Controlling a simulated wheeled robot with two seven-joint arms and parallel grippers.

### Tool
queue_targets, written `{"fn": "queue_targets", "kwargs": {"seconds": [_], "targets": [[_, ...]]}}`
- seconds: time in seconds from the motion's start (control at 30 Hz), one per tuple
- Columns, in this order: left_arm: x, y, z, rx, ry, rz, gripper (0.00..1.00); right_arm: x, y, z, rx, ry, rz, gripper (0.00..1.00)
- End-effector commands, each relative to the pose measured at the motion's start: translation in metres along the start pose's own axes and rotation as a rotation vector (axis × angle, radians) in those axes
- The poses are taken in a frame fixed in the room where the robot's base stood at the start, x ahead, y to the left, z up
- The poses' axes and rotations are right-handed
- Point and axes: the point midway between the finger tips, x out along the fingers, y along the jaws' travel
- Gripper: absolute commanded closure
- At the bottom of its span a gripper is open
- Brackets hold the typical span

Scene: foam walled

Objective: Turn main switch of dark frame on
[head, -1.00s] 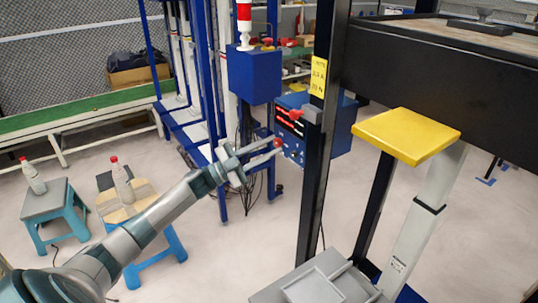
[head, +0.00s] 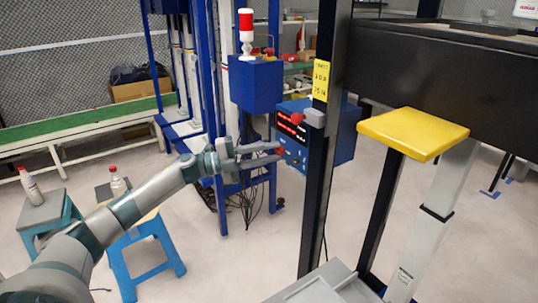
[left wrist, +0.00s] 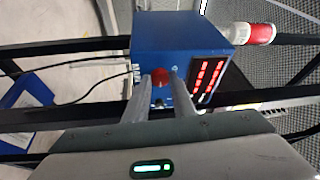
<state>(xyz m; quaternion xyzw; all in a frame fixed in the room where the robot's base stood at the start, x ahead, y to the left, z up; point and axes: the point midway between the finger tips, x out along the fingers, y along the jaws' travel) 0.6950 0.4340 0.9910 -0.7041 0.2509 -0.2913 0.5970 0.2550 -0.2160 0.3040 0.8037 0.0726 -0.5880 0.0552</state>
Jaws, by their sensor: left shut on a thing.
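The dark frame's blue control box (head: 294,135) has red lit displays and a red knob (head: 281,151) on its face, which I take for the main switch. My left gripper (head: 279,153) reaches in from the left, with its fingertips at the knob. In the left wrist view, the two fingers stand on either side of the red knob (left wrist: 161,78), shut on it. The displays (left wrist: 207,78) lie to the right of the fingers there. The knob's marking is too small to read. My right gripper is not in view.
The black post (head: 322,190) of the dark frame stands just right of the gripper, with a grey block (head: 314,117) on it. A yellow plate (head: 412,134) juts out at right. A blue frame with a signal lamp (head: 246,30) is behind. Blue stools (head: 150,255) stand at lower left.

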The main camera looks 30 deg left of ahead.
Motion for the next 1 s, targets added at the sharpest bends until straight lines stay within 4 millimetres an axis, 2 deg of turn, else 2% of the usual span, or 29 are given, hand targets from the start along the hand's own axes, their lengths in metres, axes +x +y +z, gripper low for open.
{"fn": "queue_targets", "kwargs": {"seconds": [0.4,0.43,0.5,0.83,1.0], "targets": [[0.0000,0.0003,-0.0002,0.011,0.001,0.005,0.99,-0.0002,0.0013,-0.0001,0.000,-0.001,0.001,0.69],[0.0000,0.0003,-0.0002,0.011,0.001,0.005,0.72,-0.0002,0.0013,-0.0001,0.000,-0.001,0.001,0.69],[0.0000,0.0002,-0.0002,0.011,0.001,0.005,0.59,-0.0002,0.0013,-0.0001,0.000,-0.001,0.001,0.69],[-0.0007,0.0003,-0.0001,0.010,0.001,0.004,0.59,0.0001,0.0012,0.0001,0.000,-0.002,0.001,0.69],[-0.0078,0.0011,0.0006,0.010,-0.001,0.005,0.59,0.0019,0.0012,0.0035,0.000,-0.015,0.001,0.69]]}}
